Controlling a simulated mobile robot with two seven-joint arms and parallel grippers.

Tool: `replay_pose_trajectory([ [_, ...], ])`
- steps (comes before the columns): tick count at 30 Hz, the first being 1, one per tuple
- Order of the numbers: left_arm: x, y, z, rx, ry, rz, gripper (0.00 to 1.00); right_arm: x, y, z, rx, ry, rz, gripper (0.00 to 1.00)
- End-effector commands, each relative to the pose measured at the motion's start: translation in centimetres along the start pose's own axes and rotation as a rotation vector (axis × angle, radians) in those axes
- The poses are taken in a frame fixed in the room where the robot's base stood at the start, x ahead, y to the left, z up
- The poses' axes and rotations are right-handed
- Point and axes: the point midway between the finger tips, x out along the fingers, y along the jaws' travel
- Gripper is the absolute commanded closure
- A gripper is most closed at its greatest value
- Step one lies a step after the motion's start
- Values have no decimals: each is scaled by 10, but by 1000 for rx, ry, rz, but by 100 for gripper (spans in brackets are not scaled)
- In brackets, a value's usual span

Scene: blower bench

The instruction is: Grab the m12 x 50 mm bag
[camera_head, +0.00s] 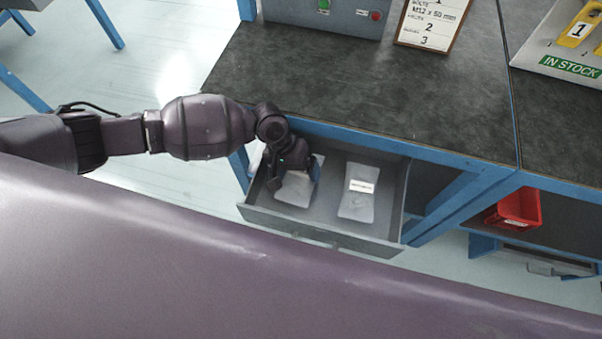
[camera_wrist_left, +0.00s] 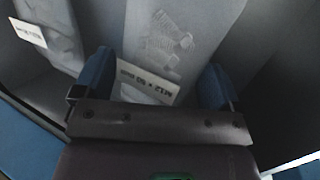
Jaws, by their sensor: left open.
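The m12 x 50 mm bag (camera_head: 294,191) is a clear-grey bag lying on the left side of an open grey drawer (camera_head: 330,235). In the left wrist view the bag (camera_wrist_left: 170,38) shows bolt shapes through its plastic and a white label that appears upside down and reads M12 x 50 mm. My left gripper (camera_head: 288,177) points down into the drawer over this bag and hides part of it. Its two blue fingers (camera_wrist_left: 156,82) are open, one on each side of the labelled end. I cannot tell whether they touch the bag. My right gripper is not in view.
A second bag (camera_head: 357,196) with a white label lies in the drawer's right half. The bench top (camera_head: 300,75) overhangs the drawer's back. A board listing bolts (camera_head: 432,22) stands on the bench. A red bin (camera_head: 516,210) sits on a lower shelf to the right.

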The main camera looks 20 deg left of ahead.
Motion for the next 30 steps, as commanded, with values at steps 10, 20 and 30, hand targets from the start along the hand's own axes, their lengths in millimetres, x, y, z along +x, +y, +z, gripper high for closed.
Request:
replay_pose_trajectory([
  [10, 0, 0, 0, 1, 1, 0, 10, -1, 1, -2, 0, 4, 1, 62],
  [20, 0, 0, 0, 1, 0, 0, 48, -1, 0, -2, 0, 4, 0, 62],
  [30, -2, 0, 0, 1, 1, -1, 56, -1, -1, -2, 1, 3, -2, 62],
])
